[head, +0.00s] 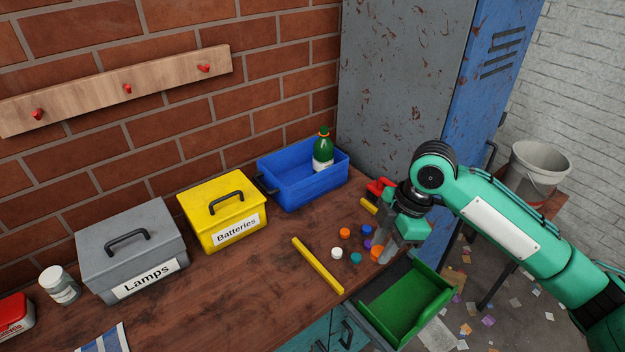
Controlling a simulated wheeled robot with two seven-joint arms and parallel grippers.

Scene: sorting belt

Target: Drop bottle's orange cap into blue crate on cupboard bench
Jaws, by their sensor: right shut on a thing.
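The blue crate (312,190) stands on the wooden bench against the brick wall. A green bottle (322,152) with a pale label and an orange band near its top stands in it. My right gripper (384,254) points down low over the bench's right front part. It is shut on an orange cap (376,253), which shows at its fingertips, partly hidden by them. A second orange cap (345,232) lies on the bench left of the gripper. My left gripper is not in view.
Blue (367,230), purple (367,244), white (337,253) and teal (355,258) caps lie by the gripper. A yellow strip (318,266) lies left. The yellow Batteries box (222,212) and grey Lamps box (132,250) stand left of the crate.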

